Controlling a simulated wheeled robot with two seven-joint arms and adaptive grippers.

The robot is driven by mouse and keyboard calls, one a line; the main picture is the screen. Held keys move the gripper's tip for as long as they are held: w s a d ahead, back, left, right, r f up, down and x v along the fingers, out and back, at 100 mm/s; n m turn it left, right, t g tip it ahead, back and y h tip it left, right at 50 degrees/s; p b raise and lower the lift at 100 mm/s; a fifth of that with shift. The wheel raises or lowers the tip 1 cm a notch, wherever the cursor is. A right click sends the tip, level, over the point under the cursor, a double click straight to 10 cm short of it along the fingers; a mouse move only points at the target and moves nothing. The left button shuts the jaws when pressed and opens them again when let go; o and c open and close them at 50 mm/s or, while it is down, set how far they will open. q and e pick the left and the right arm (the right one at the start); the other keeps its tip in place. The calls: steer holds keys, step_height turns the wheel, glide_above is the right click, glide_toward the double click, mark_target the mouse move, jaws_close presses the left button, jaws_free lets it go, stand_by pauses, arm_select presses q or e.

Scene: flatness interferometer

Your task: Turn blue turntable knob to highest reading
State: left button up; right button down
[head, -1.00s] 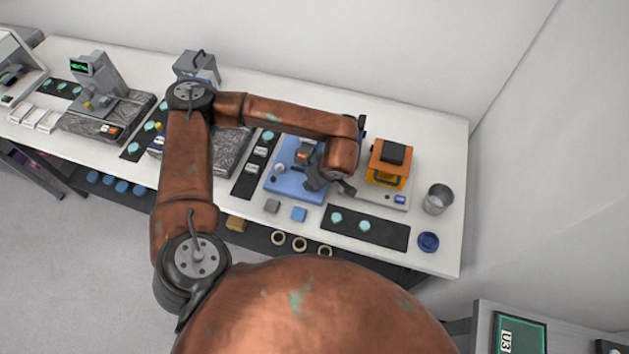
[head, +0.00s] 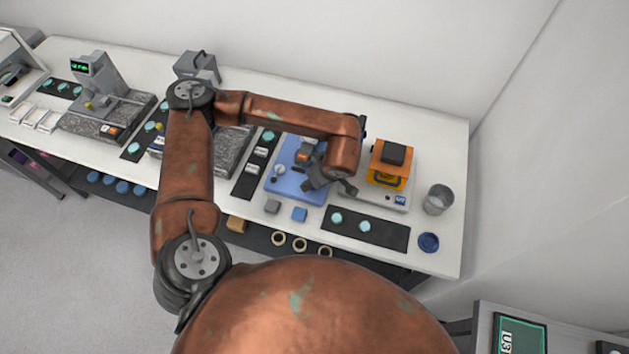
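A blue turntable unit (head: 287,187) sits on the white bench, right of centre. A small pale round knob (head: 279,169) is on its left part, and a small orange-and-grey part stands near its top. My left gripper (head: 331,184) is low over the unit's right side, with its dark fingers spread apart. The wrist and fingers hide the right part of the unit, and I cannot tell whether a finger touches anything there. My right gripper is out of view.
An orange device (head: 391,163) on a light base with a small blue display (head: 400,200) stands close right of the gripper. A metal cup (head: 438,199), a blue dish (head: 428,242) and a dark mat (head: 388,234) with teal discs lie nearby. Small grey and blue blocks lie in front.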

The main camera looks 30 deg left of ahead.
arm_select(q)
steer(key=v, duration=1.1)
steer(key=shift+d, duration=0.1)
